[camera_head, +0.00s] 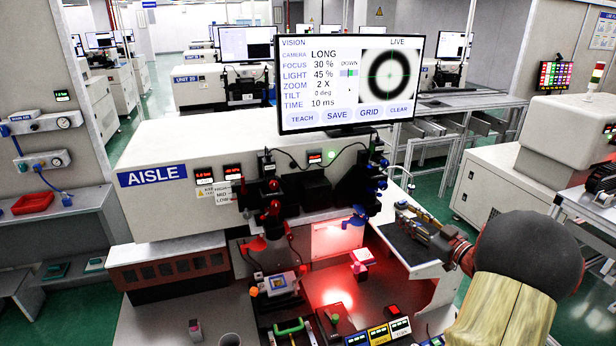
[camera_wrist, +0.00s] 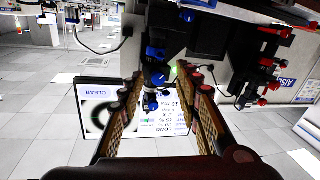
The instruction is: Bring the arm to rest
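My arm (camera_head: 525,250) comes in from the right in the head view, with a dark round joint and a beige sleeve. My gripper (camera_head: 412,222) is at its left end, right of the red-lit station and apart from the machine's blue knobs (camera_head: 359,215). In the wrist view my gripper (camera_wrist: 160,85) shows two patterned fingers spread apart. Nothing is held between them. A blue-knobbed part (camera_wrist: 157,78) and the monitor (camera_wrist: 97,92) appear beyond the gap, upside down.
The AISLE machine (camera_head: 215,165) carries red and blue knobs. The vision monitor (camera_head: 345,82) stands above it. A bench (camera_head: 585,215) with equipment stands at right. Green floor shows behind the arm.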

